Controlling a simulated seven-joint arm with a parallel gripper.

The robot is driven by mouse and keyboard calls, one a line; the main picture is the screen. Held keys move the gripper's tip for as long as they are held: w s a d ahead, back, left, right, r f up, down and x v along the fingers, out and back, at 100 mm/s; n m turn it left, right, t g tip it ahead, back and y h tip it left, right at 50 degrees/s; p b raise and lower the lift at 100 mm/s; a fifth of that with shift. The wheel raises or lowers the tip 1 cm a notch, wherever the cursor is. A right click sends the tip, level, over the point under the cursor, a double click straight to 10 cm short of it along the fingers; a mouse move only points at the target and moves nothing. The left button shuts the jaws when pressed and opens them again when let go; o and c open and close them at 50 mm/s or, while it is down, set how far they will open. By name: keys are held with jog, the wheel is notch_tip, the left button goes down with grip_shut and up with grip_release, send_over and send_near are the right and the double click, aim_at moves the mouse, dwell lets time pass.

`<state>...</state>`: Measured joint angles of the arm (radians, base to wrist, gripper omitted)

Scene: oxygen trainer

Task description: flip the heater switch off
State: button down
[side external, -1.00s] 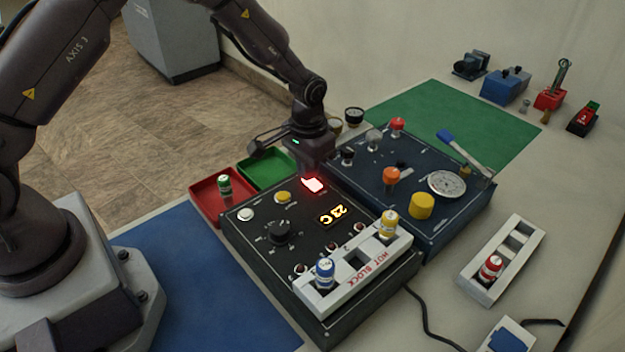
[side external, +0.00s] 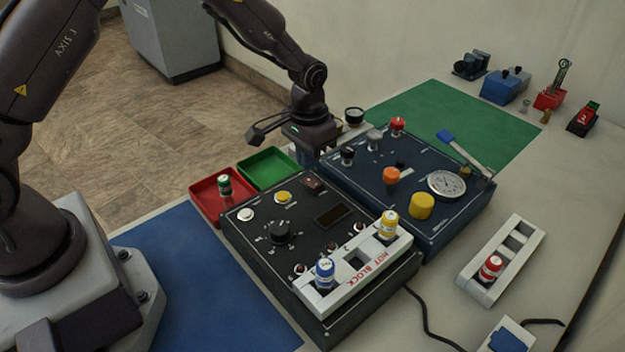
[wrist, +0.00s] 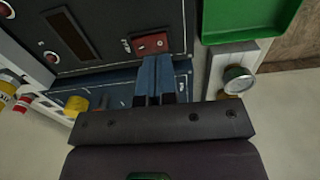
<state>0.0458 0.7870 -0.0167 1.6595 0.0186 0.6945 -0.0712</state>
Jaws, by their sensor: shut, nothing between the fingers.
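The heater switch (side external: 313,185) is a red rocker near the back corner of the black heater box (side external: 250,258). It is unlit, and the box's display (side external: 330,215) is dark. The wrist view also shows the red switch (wrist: 150,43) just past my fingertips. My gripper (side external: 308,150) is above the back edge of the box, behind the switch. In the wrist view my gripper (wrist: 158,60) has its two blue fingers pressed together with nothing between them. I cannot tell whether the fingertips touch the switch or the box.
The blue panel box (side external: 420,185) with knobs and a gauge stands right of the heater box. A green tray (side external: 268,168) and a red tray (side external: 205,200) lie to the left. A white hot block (side external: 345,290) with capped vials sits on the heater box's front.

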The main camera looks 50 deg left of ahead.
aim_at(308, 179)
jog(key=shift+r, duration=1.85)
jog(key=s, duration=0.3)
jog(key=shift+s+a+g, duration=0.1)
jog(key=shift+g, duration=0.3)
jog(key=s+a+r+t, duration=0.2)
jog(key=s+r+t, duration=0.4)
jog(key=s+r, duration=1.5)
jog(key=shift+s+a+r, duration=0.2)
jog(key=shift+s, duration=0.1)
